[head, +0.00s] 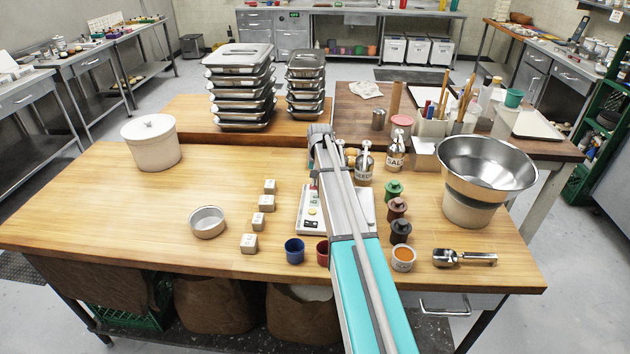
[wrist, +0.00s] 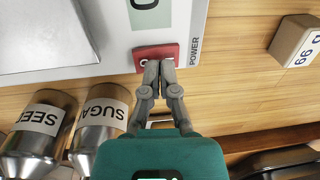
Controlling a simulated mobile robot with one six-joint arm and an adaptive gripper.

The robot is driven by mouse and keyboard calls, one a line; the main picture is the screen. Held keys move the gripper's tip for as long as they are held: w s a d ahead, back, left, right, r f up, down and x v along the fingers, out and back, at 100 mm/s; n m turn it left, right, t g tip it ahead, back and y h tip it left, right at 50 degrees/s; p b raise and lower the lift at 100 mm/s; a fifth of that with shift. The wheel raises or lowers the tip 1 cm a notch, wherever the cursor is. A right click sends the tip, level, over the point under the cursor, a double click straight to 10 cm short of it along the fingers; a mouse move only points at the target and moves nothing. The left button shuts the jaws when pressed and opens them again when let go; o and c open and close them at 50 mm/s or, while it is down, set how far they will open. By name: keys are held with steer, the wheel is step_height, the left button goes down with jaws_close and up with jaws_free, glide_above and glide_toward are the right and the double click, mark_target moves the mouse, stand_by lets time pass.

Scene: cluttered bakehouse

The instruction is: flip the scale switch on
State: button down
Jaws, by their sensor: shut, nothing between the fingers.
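The white scale (head: 306,222) stands on the wooden bench, partly hidden behind my arm in the head view. In the wrist view, the scale (wrist: 113,60) fills the upper left, with its metal pan at the left. Its red rocker switch (wrist: 149,51) sits at the scale's edge beside the word POWER. My gripper (wrist: 159,67) is shut and empty, with its fingertips at the switch and covering part of it. I cannot tell whether they press on it. Part of the display (wrist: 151,16) shows a dark character. The switch's tilt is unclear.
In the wrist view, labelled shakers (wrist: 100,118) stand at the lower left and a numbered block (wrist: 294,42) at the upper right. The bench's left side has free room.

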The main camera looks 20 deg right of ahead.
mark_target(311, 186)
steer(key=shift+r, duration=0.1)
stand_by(0.3)
step_height(311, 186, up, 14)
steer(key=a+p, duration=0.1)
steer(key=p, duration=1.3)
steer(key=shift+w+a, duration=0.25)
steer(key=shift+w, duration=0.15)
steer(key=s+a+f+n+b, duration=0.2)
steer(key=s+a, duration=0.8)
steer(key=s, duration=0.5)
steer(key=s+a+f+n+b, duration=0.2)
steer(key=s+a+n, duration=0.1)
steer(key=s+a, duration=0.8)
steer(key=s, duration=0.4)
steer(key=shift+a+f+n+h, duration=0.15)
steer(key=shift+a+n+h, duration=0.1)
steer(key=shift+n+h, duration=0.15)
